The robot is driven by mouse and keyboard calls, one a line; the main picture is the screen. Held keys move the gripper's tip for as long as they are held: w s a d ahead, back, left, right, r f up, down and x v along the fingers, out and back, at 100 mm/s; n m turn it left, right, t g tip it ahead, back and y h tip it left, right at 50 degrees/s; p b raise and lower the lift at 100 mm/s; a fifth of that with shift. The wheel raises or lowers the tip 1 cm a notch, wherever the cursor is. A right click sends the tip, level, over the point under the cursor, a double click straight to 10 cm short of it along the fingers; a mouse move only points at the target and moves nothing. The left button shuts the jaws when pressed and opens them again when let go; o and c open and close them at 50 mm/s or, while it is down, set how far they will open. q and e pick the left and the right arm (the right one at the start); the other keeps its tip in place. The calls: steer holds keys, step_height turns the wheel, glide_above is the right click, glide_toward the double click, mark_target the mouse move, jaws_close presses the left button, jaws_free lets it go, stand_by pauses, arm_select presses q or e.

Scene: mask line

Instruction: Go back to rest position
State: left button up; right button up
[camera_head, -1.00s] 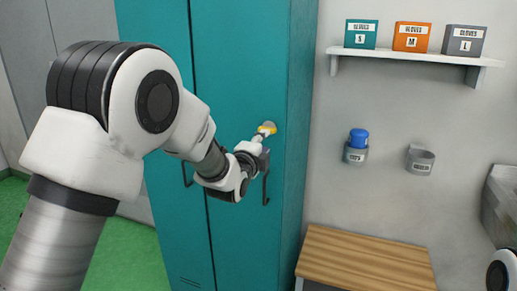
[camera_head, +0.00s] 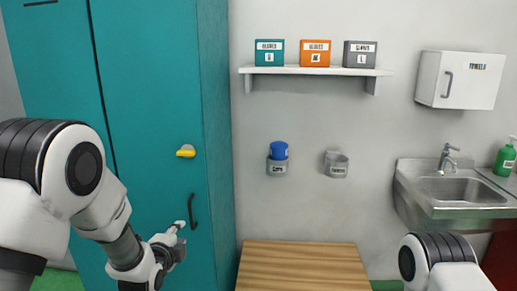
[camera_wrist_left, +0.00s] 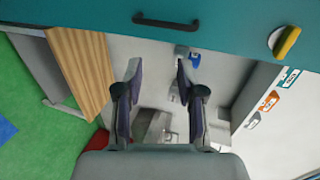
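My left gripper (camera_head: 176,243) is in front of the teal locker (camera_head: 150,70), low beside its dark door handle (camera_head: 193,211). In the left wrist view its two fingers (camera_wrist_left: 156,76) are spread apart with nothing between them. The yellow knob (camera_head: 186,151) on the locker door is above the gripper and clear of it; it also shows at the upper right of the left wrist view (camera_wrist_left: 286,42). Part of my right arm shows at the bottom right of the head view, but its gripper is out of sight.
A wooden bench (camera_head: 300,268) stands right of the locker. Above it are a blue item (camera_head: 279,150) in a wall cup, an empty-looking cup (camera_head: 337,165) and a shelf (camera_head: 318,71) with three glove boxes. A sink (camera_head: 456,192) and towel cabinet (camera_head: 459,80) are at the right.

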arm_select(q)
steer(key=s+a+f+n+g+p, duration=0.15)
steer(key=s+f+g, duration=0.25)
steer(key=s+f, duration=0.75)
steer(key=s+a+f+n+g+b, duration=0.1)
steer(key=s+f+n+g, duration=0.25)
steer(key=s+f, duration=0.75)
steer(key=s+f+n+g, duration=0.3)
steer(key=s+n, duration=0.3)
steer(key=s, duration=0.3)
steer(key=s+f+n+g, duration=0.4)
steer(key=s+n, duration=0.3)
steer(key=s, duration=0.3)
steer(key=shift+d+f+n+p, duration=0.15)
steer(key=shift+f+n+p, duration=0.15)
steer(key=shift+p, duration=0.1)
steer(key=shift+s, duration=0.1)
